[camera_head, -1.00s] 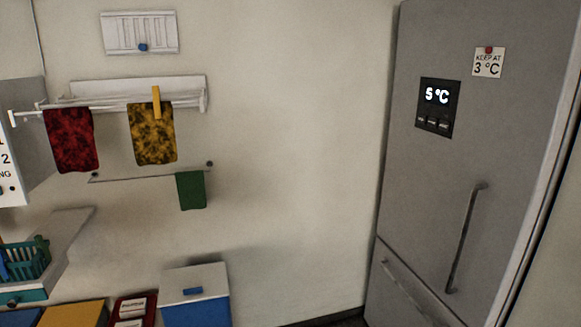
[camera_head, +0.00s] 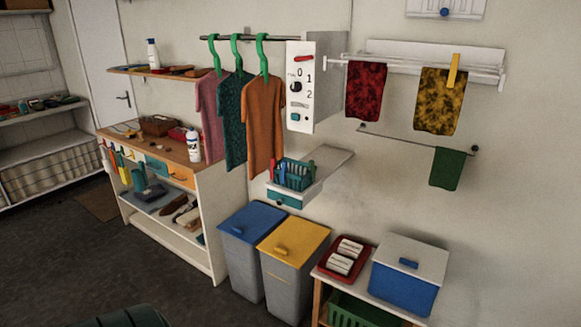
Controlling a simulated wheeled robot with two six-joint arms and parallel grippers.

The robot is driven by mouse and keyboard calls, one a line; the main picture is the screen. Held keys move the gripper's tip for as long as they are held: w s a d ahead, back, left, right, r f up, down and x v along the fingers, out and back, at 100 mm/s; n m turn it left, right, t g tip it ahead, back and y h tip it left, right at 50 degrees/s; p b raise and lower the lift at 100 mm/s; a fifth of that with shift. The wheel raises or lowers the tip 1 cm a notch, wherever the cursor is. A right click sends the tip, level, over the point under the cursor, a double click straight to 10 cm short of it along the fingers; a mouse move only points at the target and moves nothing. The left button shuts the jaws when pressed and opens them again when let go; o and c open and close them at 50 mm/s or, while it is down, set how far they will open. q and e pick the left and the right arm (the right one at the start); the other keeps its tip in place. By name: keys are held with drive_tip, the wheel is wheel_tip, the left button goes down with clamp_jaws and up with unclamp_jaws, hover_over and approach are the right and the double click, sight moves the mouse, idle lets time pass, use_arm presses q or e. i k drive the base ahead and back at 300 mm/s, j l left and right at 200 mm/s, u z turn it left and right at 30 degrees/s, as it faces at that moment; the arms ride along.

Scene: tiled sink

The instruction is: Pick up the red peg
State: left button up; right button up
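A small upright red piece (camera_head: 271,168), which looks like a red peg, stands at the left side of a teal basket (camera_head: 297,176) on a small white wall shelf. A blue piece (camera_head: 281,172) of similar shape is right beside it. They are too small to tell whether they are clipped to the basket or stand apart from it. A yellow peg (camera_head: 453,70) holds a yellow patterned cloth (camera_head: 440,102) on the wall rack. Neither of my grippers is in view.
Blue-lidded (camera_head: 253,222) and yellow-lidded (camera_head: 293,243) bins stand below the shelf. A white box with hanging shirts (camera_head: 265,128) is above and left. A workbench (camera_head: 205,185) stands at left. Dark floor (camera_head: 60,260) is open at front left. A dark green thing (camera_head: 135,318) shows at the bottom edge.

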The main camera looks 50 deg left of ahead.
sight(274, 161)
drive_tip(key=u, duration=1.65)
